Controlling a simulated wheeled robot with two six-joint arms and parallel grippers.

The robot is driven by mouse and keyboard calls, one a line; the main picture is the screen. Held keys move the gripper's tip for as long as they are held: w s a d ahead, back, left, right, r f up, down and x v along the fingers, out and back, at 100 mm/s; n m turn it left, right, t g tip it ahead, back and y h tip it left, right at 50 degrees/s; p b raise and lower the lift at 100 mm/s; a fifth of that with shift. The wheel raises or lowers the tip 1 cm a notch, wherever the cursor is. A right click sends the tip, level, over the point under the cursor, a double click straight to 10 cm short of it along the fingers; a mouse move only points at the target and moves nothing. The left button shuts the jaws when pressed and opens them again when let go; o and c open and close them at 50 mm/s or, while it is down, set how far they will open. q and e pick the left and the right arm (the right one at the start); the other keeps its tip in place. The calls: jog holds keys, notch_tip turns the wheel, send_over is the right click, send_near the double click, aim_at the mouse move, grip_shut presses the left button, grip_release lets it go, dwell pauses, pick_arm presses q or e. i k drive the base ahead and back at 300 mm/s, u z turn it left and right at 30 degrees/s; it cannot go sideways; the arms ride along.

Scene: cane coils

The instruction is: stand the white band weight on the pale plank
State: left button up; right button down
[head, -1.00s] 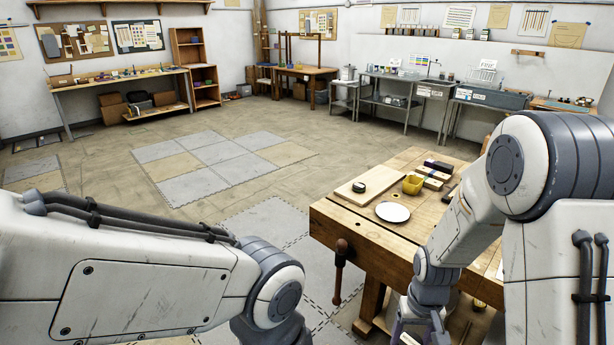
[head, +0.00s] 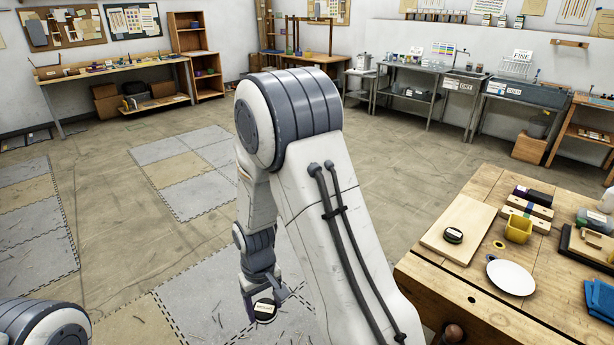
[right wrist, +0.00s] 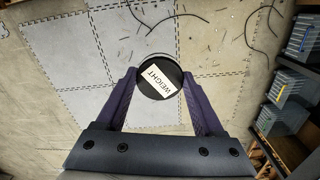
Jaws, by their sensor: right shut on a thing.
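My right gripper (head: 264,298) is shut on a round dark weight (head: 265,311) with a white label. In the right wrist view the weight (right wrist: 159,77) sits between the fingertips (right wrist: 160,88), its label reading "WEIGHT"; the colour of its band is not clear. It hangs over the floor, left of the workbench and apart from it. The pale plank (head: 470,217) lies flat on the workbench at the right. Another dark round weight (head: 453,236) with a greenish band stands on the plank's near part. My left gripper is out of view.
The workbench (head: 430,283) also holds a white plate (head: 511,277), a yellow cup (head: 518,229), wooden blocks, a dark tray and blue cloth (head: 600,298). In the right wrist view, shelves of bins (right wrist: 282,90) stand at the right. Open floor mats (head: 200,300) surround my right gripper.

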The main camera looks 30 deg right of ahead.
aim_at(462, 226)
jog(key=u, duration=0.05)
jog(key=i, duration=1.55)
jog(key=z, duration=0.7)
jog(key=i, duration=0.9)
jog(key=z, duration=1.45)
jog(key=i, duration=0.65)
jog(key=z, duration=0.65)
